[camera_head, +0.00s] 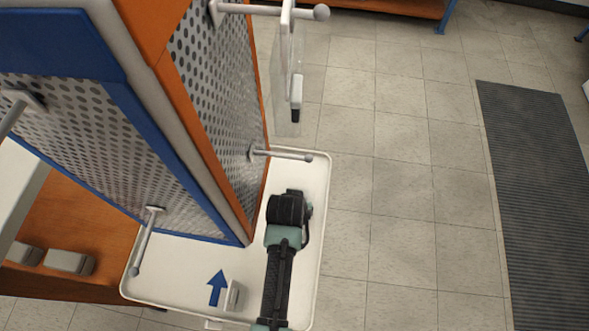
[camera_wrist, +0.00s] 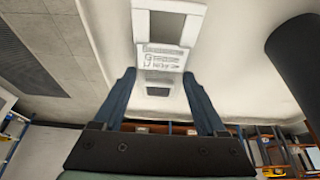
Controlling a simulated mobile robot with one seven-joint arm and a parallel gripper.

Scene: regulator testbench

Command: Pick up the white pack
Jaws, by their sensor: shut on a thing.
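In the wrist view, the white pack (camera_wrist: 160,62) has dark lettering and grey window-like panels. It lies between the two fingertips of my gripper (camera_wrist: 160,92), which is shut on its lower part. The pack's upper part reaches beyond the fingertips. In the head view my dark and teal arm rises over the white tray-like base, and the fingers cannot be made out. I cannot make out the held pack there.
A perforated panel stand (camera_head: 212,85) with orange and blue edges rises from a white base (camera_head: 318,225). Pegs (camera_head: 285,154) stick out from it. A clear and white piece (camera_head: 287,75) hangs by the upper peg. Floor (camera_head: 400,190) to the right is clear, with a dark mat (camera_head: 540,190).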

